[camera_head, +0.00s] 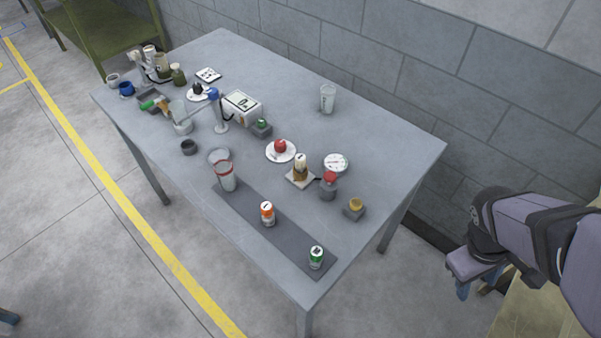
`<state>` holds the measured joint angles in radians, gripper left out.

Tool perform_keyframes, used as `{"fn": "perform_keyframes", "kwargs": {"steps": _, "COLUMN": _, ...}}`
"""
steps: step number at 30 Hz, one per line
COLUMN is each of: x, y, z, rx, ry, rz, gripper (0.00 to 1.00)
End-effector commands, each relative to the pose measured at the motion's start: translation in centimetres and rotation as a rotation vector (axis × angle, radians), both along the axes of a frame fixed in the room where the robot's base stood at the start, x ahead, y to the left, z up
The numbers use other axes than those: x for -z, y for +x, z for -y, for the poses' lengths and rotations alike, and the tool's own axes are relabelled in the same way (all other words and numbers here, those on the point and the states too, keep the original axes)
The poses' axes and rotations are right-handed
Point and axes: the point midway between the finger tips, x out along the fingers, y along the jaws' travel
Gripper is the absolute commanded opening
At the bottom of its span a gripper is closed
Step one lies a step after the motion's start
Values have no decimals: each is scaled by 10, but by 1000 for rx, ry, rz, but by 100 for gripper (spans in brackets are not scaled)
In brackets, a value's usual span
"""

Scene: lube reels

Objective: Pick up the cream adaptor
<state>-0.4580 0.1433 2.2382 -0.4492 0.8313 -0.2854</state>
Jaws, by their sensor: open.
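I cannot tell for sure which thing is the cream adaptor. A small yellowish-tan round piece (355,204) sits on a grey block near the table's right corner. A cream-and-brown cylinder (300,166) stands upright on a light square plate left of it. A pale beige-topped cylinder (162,62) stands among dark jars at the far left end. My gripper (475,289) is off the table's right side, pointing down, open, with nothing seen between its fingers. It is well apart from all of these things.
The grey table (385,130) carries a dark mat (290,237) with cans and a red-rimmed cup. A red-topped jar (329,186) and a round dial (336,163) stand near the tan piece. A clear cup (327,98) stands at the back, before a block wall.

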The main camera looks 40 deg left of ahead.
Motion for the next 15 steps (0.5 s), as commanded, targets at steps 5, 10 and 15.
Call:
{"fn": "perform_keyframes", "kwargs": {"steps": 5, "x": 11, "y": 46, "z": -87, "rx": -574, "ry": -223, "rz": 29, "gripper": 45}}
{"fn": "perform_keyframes", "kwargs": {"steps": 10, "x": 11, "y": 65, "z": -196, "rx": -1071, "ry": -461, "rz": 108, "gripper": 45}}
{"fn": "perform_keyframes", "kwargs": {"steps": 15, "x": 7, "y": 44, "z": -321, "rx": -1501, "ry": -718, "rz": 241, "gripper": 45}}
